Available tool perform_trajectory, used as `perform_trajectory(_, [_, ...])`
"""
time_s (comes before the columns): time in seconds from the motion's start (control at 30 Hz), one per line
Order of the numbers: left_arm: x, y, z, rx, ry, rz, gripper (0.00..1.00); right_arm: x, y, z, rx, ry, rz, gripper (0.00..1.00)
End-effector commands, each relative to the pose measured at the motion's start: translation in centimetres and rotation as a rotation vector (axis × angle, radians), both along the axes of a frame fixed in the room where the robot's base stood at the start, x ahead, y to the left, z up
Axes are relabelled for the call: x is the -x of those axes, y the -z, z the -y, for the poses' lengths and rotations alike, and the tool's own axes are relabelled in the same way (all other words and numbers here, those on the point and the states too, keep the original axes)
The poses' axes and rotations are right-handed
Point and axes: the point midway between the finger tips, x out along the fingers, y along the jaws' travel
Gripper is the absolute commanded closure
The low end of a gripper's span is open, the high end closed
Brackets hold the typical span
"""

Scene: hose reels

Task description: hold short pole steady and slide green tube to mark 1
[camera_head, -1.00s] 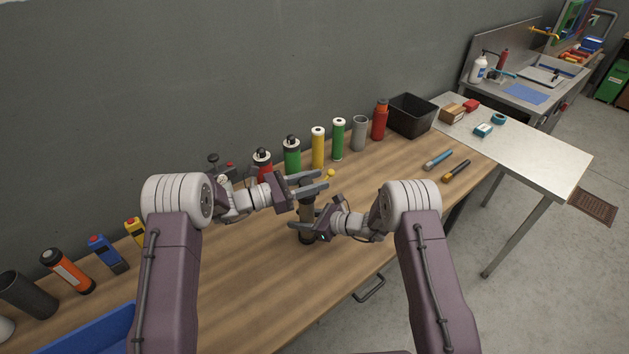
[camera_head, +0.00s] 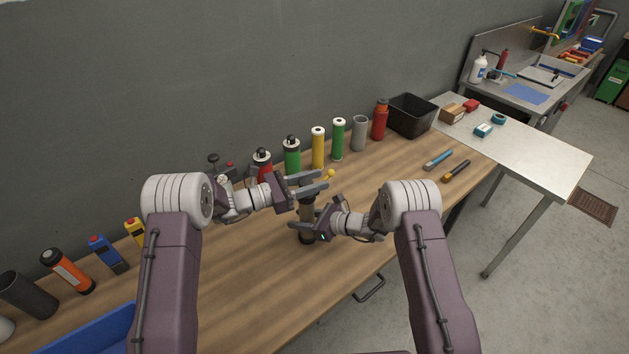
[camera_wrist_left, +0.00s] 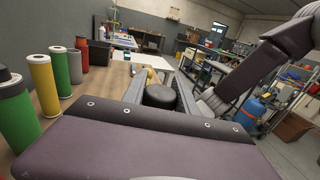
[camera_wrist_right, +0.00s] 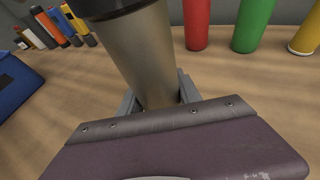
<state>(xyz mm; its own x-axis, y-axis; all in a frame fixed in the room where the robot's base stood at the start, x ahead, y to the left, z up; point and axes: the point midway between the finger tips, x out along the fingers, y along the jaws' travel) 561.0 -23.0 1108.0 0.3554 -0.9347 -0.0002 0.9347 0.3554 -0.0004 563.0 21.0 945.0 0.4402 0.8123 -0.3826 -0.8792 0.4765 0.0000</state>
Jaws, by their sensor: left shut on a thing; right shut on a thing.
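A short brownish-grey pole (camera_head: 307,208) with a dark base stands upright on the wooden bench. Its black top (camera_wrist_left: 160,96) shows in the left wrist view. My left gripper (camera_head: 318,183) is shut on this black top. My right gripper (camera_head: 309,226) is shut on the pole's lower body, which fills the middle of the right wrist view (camera_wrist_right: 150,60). Two green tubes stand at the back of the bench: one with a black top (camera_head: 292,157) and a slimmer one (camera_head: 338,140). Both are apart from the grippers. I cannot make out any numbered mark.
A red tube (camera_head: 262,160), a yellow tube (camera_head: 318,148), a grey tube (camera_head: 359,133) and a red bottle (camera_head: 380,120) line the wall. A black bin (camera_head: 411,116) stands beyond. A blue bin (camera_head: 95,332) is at the front left.

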Motion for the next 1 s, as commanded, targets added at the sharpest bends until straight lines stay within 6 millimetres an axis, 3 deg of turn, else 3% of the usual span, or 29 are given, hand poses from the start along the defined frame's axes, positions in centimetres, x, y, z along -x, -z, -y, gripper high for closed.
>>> perform_trajectory(0.17, [-0.1, -0.1, -0.1, 0.000, -0.002, 0.001, 1.00, 0.0, 0.0, 0.0, 0.000, 0.001, 0.000, 1.00])
perform_trajectory(0.5, [-0.1, -4.0, -0.1, 0.000, -0.003, 0.002, 1.00, 0.0, 0.0, 0.0, 0.000, 0.000, -0.001, 1.00])
perform_trajectory(0.77, [-0.1, -4.1, -0.1, 0.000, -0.003, 0.001, 1.00, 0.0, 0.0, 0.0, 0.000, 0.000, -0.001, 1.00])
perform_trajectory(0.8, [-0.1, -4.0, -0.1, 0.000, -0.003, 0.001, 0.54, 0.0, 0.0, 0.0, 0.000, 0.000, -0.001, 1.00])
perform_trajectory(0.83, [-0.1, -4.0, -0.1, 0.000, -0.003, 0.001, 0.46, 0.0, 0.0, 0.0, 0.000, 0.001, 0.000, 1.00])
perform_trajectory(1.0, [0.0, -4.0, 0.0, 0.000, -0.002, 0.001, 0.44, 0.0, 0.0, 0.0, 0.000, 0.001, 0.000, 1.00])
